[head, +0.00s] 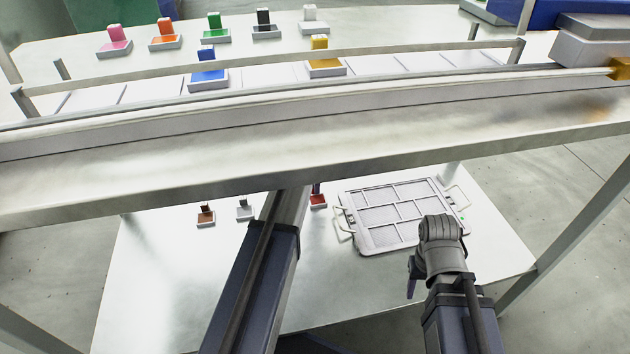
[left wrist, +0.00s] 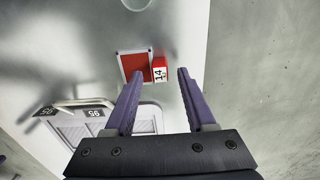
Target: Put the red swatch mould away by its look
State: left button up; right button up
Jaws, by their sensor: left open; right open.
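The red swatch mould (head: 318,201) stands on the lower table, left of the compartment tray, partly hidden by my left arm. In the left wrist view the mould shows as a flat red face (left wrist: 132,66) in a pale frame, with a red upright block (left wrist: 159,63) marked 14. My left gripper (left wrist: 160,73) is open, its purple fingertips on either side of the block's line; contact cannot be told. In the head view the left gripper is hidden.
The compartment tray (head: 346,205) with handles looks empty. Brown (head: 206,217) and grey (head: 244,210) moulds stand left. Beyond the gantry beam (head: 330,165), which crosses above, several coloured moulds stand, including blue (head: 208,72) and yellow (head: 325,58) ones. The lower table's left front is clear.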

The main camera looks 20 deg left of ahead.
pick_arm(q)
notch_tip(320, 180, up, 11)
jog(key=p, duration=1)
jog(key=s+d+n+y, duration=0.1)
jog(key=s+d+n, duration=0.5)
jog(key=s+d, duration=1.7)
jog(key=d, duration=0.3)
jog(key=shift+s+n, duration=0.25)
jog(key=shift+n, duration=0.05)
